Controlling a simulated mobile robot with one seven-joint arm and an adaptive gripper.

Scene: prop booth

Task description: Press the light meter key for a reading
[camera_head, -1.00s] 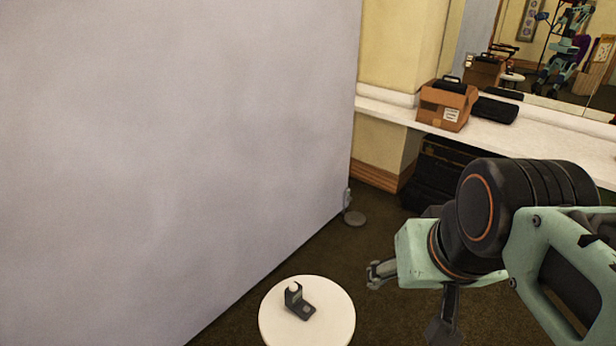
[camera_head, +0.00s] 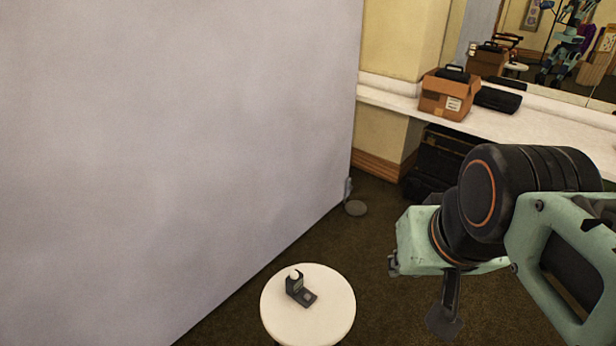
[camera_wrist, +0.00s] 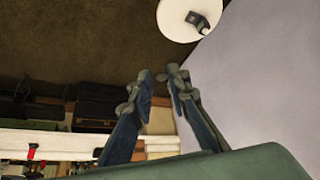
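The light meter (camera_head: 301,289) is a small dark device with a pale round dome and an angled stand. It rests on a round white table (camera_head: 320,332). In the wrist view the light meter (camera_wrist: 200,22) is near the top edge, on the table (camera_wrist: 172,24), seen from above and small. Its key is too small to make out. My gripper (camera_wrist: 159,72) is apart from the meter, with a gap between its fingers and nothing in it. In the head view it is mostly hidden behind my wrist, to the right of the table.
A large pale panel (camera_head: 170,150) stands left of the table. A grey stand base (camera_head: 356,208) is on the dark floor at its end. A white counter (camera_head: 545,134) at the back holds a cardboard box (camera_head: 445,98) and a black case (camera_head: 497,100). Floor between table and arm is clear.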

